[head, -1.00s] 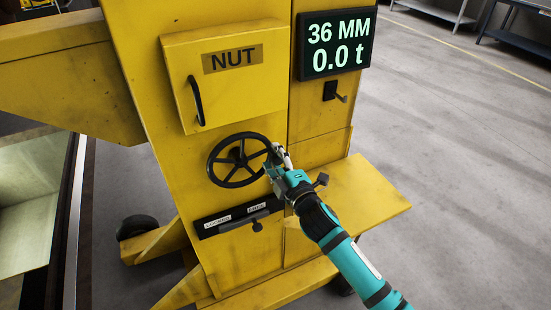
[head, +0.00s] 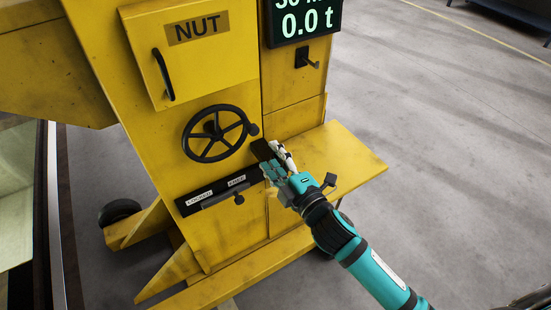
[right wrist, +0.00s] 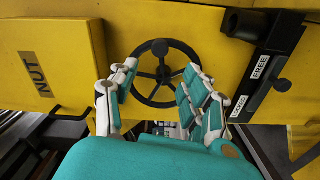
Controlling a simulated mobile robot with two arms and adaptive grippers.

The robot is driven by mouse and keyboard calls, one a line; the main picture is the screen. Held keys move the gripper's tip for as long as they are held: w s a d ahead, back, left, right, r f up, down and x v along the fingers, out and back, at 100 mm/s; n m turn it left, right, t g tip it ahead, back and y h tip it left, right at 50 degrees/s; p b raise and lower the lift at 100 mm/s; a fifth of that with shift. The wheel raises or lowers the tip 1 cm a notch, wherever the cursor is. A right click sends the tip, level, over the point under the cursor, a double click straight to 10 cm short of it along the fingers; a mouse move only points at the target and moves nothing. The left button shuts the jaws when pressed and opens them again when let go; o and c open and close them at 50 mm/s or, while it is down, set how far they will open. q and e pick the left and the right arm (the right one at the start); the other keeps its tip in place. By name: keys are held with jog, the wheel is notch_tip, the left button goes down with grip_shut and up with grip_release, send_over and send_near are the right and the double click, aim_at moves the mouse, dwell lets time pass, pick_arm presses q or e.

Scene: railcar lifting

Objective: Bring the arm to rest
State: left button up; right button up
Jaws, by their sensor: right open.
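My right gripper (head: 274,162) is teal and white and comes in from the lower right in the head view. It is open and empty, just right of and below the black handwheel (head: 216,133) and apart from it. In the right wrist view the gripper's spread fingers (right wrist: 160,95) frame the handwheel (right wrist: 163,72) beyond them. The head view shows a black strip (head: 222,193) with labels and a knob below the wheel; the strip (right wrist: 265,75) reads "FREE" and "LOCKED" in the right wrist view. My left gripper is not in view.
A yellow machine column (head: 150,130) carries a "NUT" box (head: 190,50), a dark display (head: 303,20) reading 0.0 t and a small black lever (head: 307,60). A yellow shelf (head: 345,160) juts out at the right. Grey floor (head: 440,150) lies open to the right.

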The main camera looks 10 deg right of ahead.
jog(key=shift+s, duration=0.2)
dwell(0.3)
jog(key=s+d+f+m+g+h, duration=0.1)
jog(key=d+f+m+g+h, duration=0.15)
jog(key=f, duration=0.85)
jog(key=s+d+f+m+g+h, duration=0.1)
jog(key=d+f+m+g, duration=0.15)
jog(key=f, duration=0.95)
jog(key=s+d+f+m+g, duration=0.2)
jog(key=s+f, duration=0.2)
jog(key=f, duration=0.3)
jog(key=s+d+f+m+g, duration=0.15)
jog(key=s+f, duration=0.25)
jog(key=f, duration=0.4)
jog(key=s+d+f+m+g, duration=0.1)
jog(key=s+f+m+g, duration=0.1)
jog(key=s+f, duration=0.4)
jog(key=s+d+f+m+g+h, duration=0.1)
jog(key=s+f+m+g, duration=0.2)
jog(key=s+f, duration=0.4)
jog(key=s+d+f+m+g+h, duration=0.1)
jog(key=s+f, duration=0.5)
jog(key=s, duration=1.5)
jog(key=shift+d+f+m+g, duration=0.15)
jog(key=shift+d+m+g, duration=0.25)
jog(key=shift+m+g, duration=0.55)
